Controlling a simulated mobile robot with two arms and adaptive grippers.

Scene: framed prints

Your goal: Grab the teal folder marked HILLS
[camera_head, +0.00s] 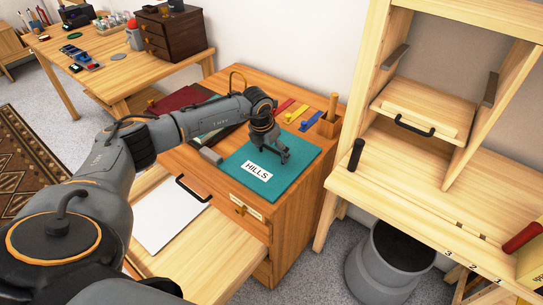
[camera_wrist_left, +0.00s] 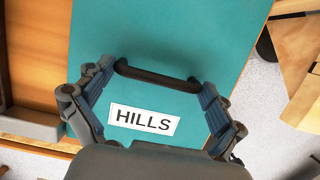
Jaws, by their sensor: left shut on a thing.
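The teal folder (camera_head: 298,170) with the white HILLS label (camera_head: 257,171) lies flat over the top of the wooden cabinet, near its front right corner. My left gripper (camera_head: 272,150) is over the folder, pointing down. In the left wrist view, the teal folder (camera_wrist_left: 170,28) fills the middle, and its dark bar handle (camera_wrist_left: 155,75) spans between the two fingers of my left gripper (camera_wrist_left: 158,80). The fingers are set against the two ends of this handle. I cannot tell whether the folder is lifted off the top. My right gripper is not in view.
An open drawer (camera_head: 222,243) with white paper (camera_head: 168,212) juts out in front. A grey block (camera_head: 210,155), a dark red folder (camera_head: 182,98) and a wooden pen holder (camera_head: 328,126) are on the cabinet. A shelved desk (camera_head: 400,195) and grey bin (camera_head: 362,270) stand right.

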